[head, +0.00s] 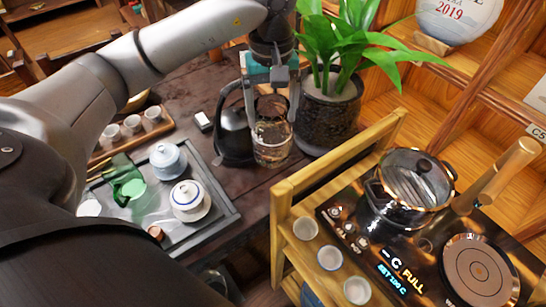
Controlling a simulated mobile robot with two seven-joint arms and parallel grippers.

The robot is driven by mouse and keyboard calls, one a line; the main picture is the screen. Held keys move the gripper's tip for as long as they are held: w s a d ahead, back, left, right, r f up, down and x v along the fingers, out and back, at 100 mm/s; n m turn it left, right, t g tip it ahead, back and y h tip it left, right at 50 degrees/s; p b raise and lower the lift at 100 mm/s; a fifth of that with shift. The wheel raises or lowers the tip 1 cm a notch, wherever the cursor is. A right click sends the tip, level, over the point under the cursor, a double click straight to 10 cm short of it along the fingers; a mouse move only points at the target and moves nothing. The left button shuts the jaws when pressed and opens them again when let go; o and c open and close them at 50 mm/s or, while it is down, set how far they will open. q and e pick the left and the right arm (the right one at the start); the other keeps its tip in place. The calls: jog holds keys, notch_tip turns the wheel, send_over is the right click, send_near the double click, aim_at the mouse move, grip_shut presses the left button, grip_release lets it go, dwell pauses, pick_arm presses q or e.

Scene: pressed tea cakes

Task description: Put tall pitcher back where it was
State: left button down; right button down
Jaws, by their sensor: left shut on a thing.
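The tall pitcher (272,146) is a clear glass vessel, upright at the far side of the dark table, between the black kettle and the plant pot. My left gripper (271,101) reaches down from above and is shut on the tall pitcher, with a finger on each side near its rim. I cannot tell whether the pitcher's base touches the table. My right gripper is not in view.
A black kettle (234,134) stands close left of the pitcher, a potted plant (327,115) close right. A grey tray (226,219) holds lidded white cups and a green glass pitcher (124,181). A wooden stand (285,190) with a glass pot (408,190) is at the right front.

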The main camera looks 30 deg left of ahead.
aim_at(272, 153)
pick_arm(q)
notch_tip(272, 153, down, 7)
jog(key=shift+f+b, duration=0.2)
jog(key=shift+b, duration=0.15)
jog(key=shift+w+f, duration=0.15)
jog(key=shift+f, duration=0.6)
jog(key=shift+f+b, duration=0.35)
jog(key=shift+f, duration=1.65)
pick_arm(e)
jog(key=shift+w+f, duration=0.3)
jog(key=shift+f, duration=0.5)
pick_arm(q)
jog(key=shift+f, duration=0.1)
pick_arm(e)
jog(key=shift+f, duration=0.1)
pick_arm(q)
jog(key=shift+c, duration=1.1)
grip_release()
jog(key=shift+f, duration=0.15)
jog(key=shift+o, duration=1.1)
jog(key=shift+r, duration=0.4)
notch_tip(272, 153, up, 12)
jog(key=p, duration=0.1)
jog(key=shift+f, duration=0.15)
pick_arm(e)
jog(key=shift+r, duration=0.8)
